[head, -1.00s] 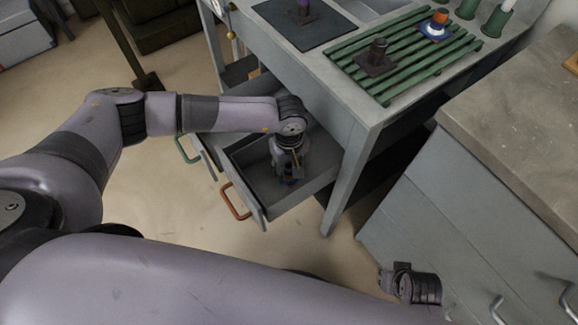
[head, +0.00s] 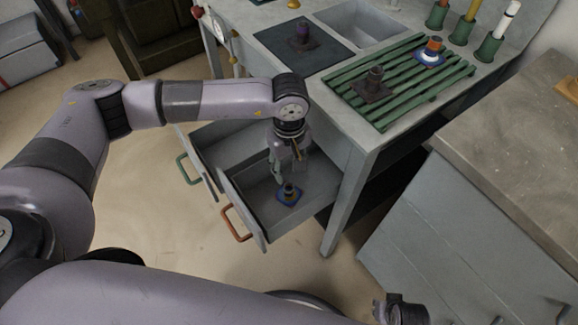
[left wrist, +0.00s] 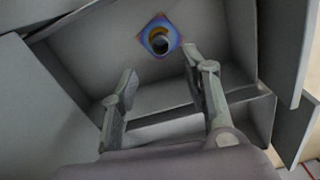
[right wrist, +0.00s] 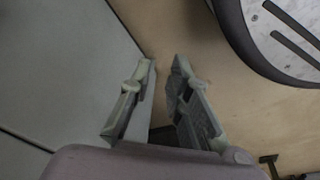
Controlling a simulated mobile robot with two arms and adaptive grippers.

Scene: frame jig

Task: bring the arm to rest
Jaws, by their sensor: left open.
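My left gripper (head: 287,172) hangs over the open drawer with the orange handle. It is open and empty, and its spread fingers show in the left wrist view (left wrist: 160,68). A small dark piece on a blue square base (head: 289,194) stands on the drawer floor below the fingers, apart from them. It also shows beyond the fingertips in the left wrist view (left wrist: 159,36). My right gripper (right wrist: 164,62) has its fingertips apart with only floor between them. In the head view only part of my right wrist shows at the bottom edge.
The drawer (head: 257,226) and a second drawer with a green handle (head: 186,170) stand pulled out from the grey bench. A green slatted rack (head: 400,104) on top holds two pieces. A grey cabinet (head: 440,225) stands at right. Floor is clear at left.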

